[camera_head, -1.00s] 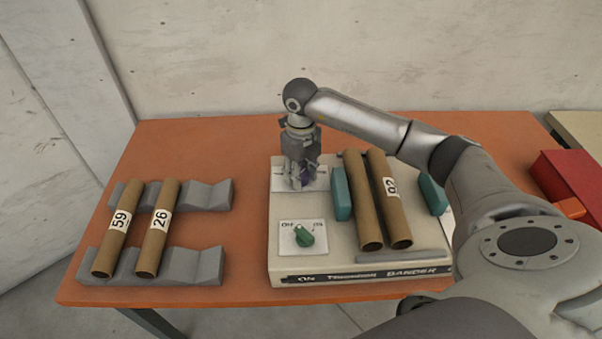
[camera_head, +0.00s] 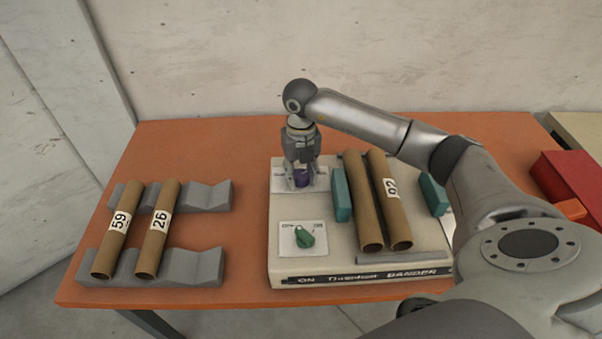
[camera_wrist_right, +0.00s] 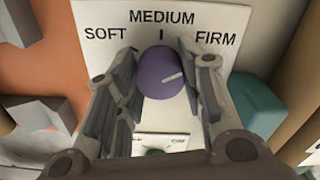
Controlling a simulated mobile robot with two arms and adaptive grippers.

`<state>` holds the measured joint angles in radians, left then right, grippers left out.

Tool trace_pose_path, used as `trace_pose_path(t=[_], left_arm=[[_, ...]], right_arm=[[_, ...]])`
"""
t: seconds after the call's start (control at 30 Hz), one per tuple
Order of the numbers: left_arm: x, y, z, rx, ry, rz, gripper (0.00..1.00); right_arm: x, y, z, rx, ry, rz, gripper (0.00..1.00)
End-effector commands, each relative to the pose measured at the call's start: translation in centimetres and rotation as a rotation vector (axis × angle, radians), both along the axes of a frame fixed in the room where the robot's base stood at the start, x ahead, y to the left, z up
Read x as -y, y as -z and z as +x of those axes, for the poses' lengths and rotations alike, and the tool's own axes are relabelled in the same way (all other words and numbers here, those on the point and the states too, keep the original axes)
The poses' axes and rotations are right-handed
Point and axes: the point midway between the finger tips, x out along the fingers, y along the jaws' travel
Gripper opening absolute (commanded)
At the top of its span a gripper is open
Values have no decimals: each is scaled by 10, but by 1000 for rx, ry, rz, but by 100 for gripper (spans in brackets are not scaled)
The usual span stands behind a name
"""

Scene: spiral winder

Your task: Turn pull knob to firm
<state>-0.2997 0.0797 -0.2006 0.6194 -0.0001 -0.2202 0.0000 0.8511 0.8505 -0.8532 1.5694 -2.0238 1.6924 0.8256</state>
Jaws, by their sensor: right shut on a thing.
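The purple pull knob (camera_head: 302,179) stands on a white plate (camera_head: 319,184) at the back left of the beige bander machine. In the right wrist view the knob (camera_wrist_right: 160,75) shows a pale pointer line aimed right and slightly up, toward the FIRM side. The plate (camera_wrist_right: 228,20) reads SOFT, MEDIUM and FIRM. My right gripper (camera_head: 303,184) reaches down from above and is shut on the knob, with a finger on each side. My left gripper is not in view.
A green OFF/ON knob (camera_head: 305,237) sits in front on the same machine (camera_head: 350,265). Two cardboard tubes (camera_head: 369,225) lie between teal blocks (camera_head: 342,195) just right of the gripper. Tubes 59 and 26 (camera_head: 156,230) rest on grey racks (camera_head: 200,265) at left.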

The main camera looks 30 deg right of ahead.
Motion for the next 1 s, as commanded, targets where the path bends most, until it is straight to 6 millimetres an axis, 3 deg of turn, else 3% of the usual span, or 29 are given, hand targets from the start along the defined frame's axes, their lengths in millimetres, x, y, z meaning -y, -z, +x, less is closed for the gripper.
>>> trace_pose_path(t=[0.27,0.3,0.43,0.77,1.0], left_arm=[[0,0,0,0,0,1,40],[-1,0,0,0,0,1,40],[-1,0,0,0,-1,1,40],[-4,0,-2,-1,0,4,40],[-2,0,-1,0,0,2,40]], right_arm=[[1,-2,1,5,5,-1,12],[1,-2,1,4,4,0,41],[1,-1,1,3,3,0,58],[0,-2,1,2,1,0,58],[0,-34,2,6,0,0,58]])
